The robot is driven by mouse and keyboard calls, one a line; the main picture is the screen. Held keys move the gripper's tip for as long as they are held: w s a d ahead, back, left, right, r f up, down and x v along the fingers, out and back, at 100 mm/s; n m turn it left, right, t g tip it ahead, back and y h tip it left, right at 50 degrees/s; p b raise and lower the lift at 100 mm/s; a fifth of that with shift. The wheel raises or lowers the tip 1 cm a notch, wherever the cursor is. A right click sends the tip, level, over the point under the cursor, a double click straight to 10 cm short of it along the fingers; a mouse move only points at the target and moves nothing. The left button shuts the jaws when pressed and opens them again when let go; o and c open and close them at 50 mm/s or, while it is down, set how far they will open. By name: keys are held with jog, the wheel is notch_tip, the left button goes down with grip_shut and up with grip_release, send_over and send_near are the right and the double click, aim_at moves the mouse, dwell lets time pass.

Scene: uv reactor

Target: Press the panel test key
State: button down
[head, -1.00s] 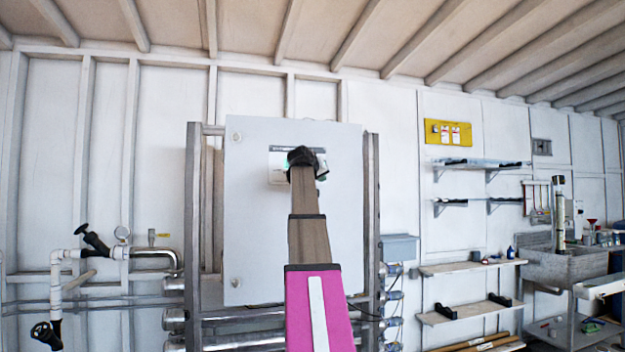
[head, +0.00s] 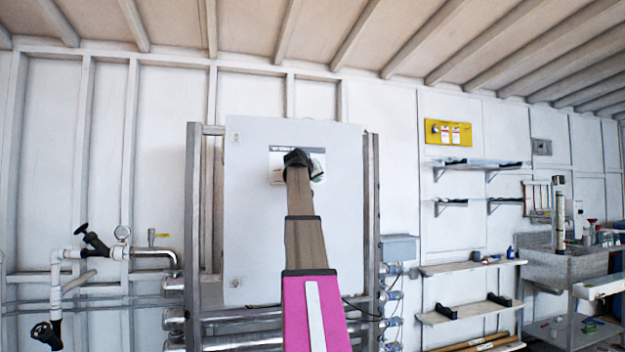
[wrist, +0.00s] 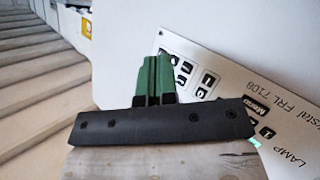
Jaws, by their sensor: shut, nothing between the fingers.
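The control panel (head: 276,160) is a small plate high on the pale cabinet door (head: 255,230), mostly hidden behind my wrist in the head view. Several black-and-white keys (wrist: 209,78) show right of my fingers, one marked "Menu". I cannot tell which is the test key. My gripper (wrist: 155,60) has its green fingers shut together and empty, at the panel's left edge in the picture. Whether the tips touch anything is unclear.
Steel posts (head: 371,200) flank the cabinet. Pipes with a black valve handle (head: 92,240) stand at the left. Shelves (head: 470,266), a yellow board (head: 448,132) and a sink (head: 570,265) are at the right. The door around the panel is bare.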

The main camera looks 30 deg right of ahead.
jog(key=shift+w+d, duration=0.25)
jog(key=shift+w, duration=0.8)
jog(key=shift+w, duration=0.15)
dwell(1.1)
jog(key=shift+w, duration=0.25)
jog(key=shift+w+d, duration=0.15)
jog(key=shift+w, duration=0.1)
dwell(0.6)
jog(key=shift+s, duration=0.1)
jog(key=shift+s+a, duration=0.2)
jog(key=shift+s, duration=0.35)
jog(key=shift+s, duration=0.1)
jog(key=s, duration=0.2)
jog(key=s+a, duration=0.1)
jog(key=s, duration=0.1)
jog(key=shift+s, duration=0.35)
